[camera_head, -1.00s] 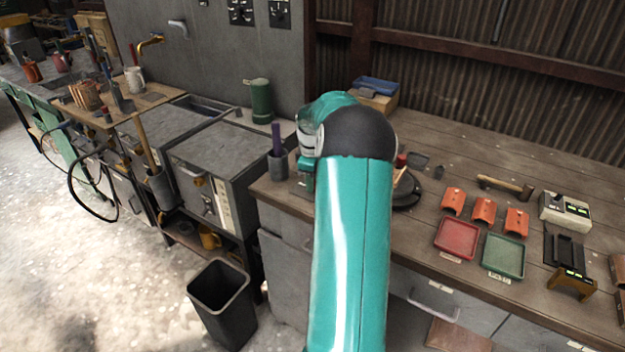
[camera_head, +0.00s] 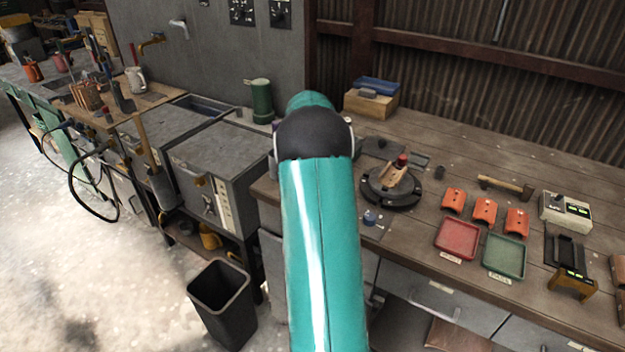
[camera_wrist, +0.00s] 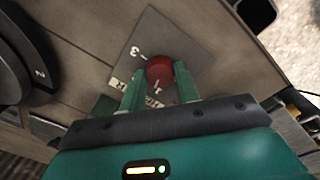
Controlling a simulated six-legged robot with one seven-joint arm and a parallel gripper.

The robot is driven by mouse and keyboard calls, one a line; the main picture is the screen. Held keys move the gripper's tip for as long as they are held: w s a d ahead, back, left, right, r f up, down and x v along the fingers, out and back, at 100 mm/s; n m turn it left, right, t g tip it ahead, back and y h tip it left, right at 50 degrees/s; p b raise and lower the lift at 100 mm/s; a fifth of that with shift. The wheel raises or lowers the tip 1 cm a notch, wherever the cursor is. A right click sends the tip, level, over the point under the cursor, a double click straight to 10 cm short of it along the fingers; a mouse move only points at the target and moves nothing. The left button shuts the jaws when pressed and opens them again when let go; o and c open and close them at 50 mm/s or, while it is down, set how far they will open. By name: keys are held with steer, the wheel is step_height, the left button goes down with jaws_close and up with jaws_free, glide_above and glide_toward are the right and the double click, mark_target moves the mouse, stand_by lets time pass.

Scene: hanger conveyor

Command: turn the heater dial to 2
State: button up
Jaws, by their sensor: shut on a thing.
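In the wrist view a round red dial (camera_wrist: 160,69) sits on a grey plate (camera_wrist: 172,35) on the wooden bench. A white 3 shows on the plate beside the dial. Other white marks and lettering near the fingers are partly covered, and I cannot read the dial's setting surely. My gripper (camera_wrist: 158,80) is shut on the red dial, one green finger on each side. In the head view my gripper and this dial are hidden behind my teal arm.
Red (camera_head: 457,240) and green (camera_head: 504,257) trays lie to the right. A dark bin (camera_head: 222,300) stands on the floor.

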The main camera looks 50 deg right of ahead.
steer(key=m, duration=0.4)
steer(key=shift+w+m, duration=0.1)
steer(key=shift+m, duration=0.2)
steer(key=m, duration=0.4)
stand_by(0.4)
steer(key=o, duration=1)
steer(key=shift+c, duration=0.2)
steer(key=shift+r, duration=0.1)
